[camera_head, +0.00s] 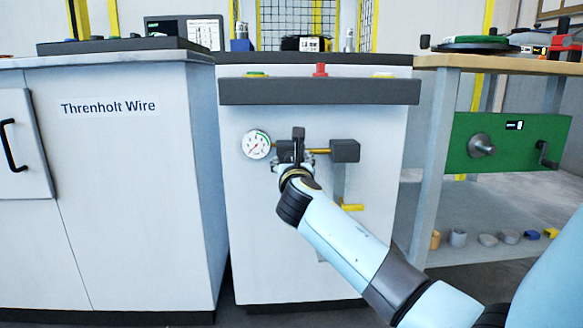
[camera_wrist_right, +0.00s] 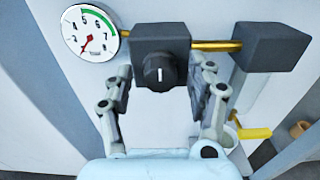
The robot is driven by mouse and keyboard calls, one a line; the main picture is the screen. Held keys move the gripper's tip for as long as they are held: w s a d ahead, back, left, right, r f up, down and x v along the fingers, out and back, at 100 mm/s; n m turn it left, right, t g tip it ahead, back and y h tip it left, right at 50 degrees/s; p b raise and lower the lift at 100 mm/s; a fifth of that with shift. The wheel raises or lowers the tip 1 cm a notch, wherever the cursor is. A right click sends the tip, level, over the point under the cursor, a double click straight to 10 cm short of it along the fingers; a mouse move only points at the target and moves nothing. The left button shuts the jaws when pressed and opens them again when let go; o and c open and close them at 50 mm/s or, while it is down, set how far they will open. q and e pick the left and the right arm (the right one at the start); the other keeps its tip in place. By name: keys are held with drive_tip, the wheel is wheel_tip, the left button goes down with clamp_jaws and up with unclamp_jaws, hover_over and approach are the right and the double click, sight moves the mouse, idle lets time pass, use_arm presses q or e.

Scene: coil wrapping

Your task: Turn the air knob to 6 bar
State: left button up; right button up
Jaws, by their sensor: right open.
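The black air knob (camera_wrist_right: 160,72) has a white line on its face, which points about straight up, and sits on a dark regulator block (camera_wrist_right: 160,38). My right gripper (camera_wrist_right: 163,82) is open, with one finger on each side of the knob; a gap shows on both sides. In the head view the right gripper (camera_head: 297,165) is in front of the block and hides the knob. The white round pressure gauge (camera_wrist_right: 90,32) is left of the block, with a green arc; its red needle points to the lower left, near the low end. The gauge (camera_head: 257,144) also shows in the head view.
A yellow pipe (camera_wrist_right: 215,46) runs right from the block to a second dark block (camera_wrist_right: 257,45). A yellow lever (camera_wrist_right: 250,132) hangs lower right. A dark ledge (camera_head: 318,91) with a red button (camera_head: 320,70) juts out above. A green panel (camera_head: 510,142) is at the right.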

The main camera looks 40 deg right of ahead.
drive_tip(key=shift+w+d, duration=0.1)
drive_tip(key=shift+c, duration=0.3)
drive_tip(key=c, duration=1.1)
drive_tip(key=shift+r, duration=0.1)
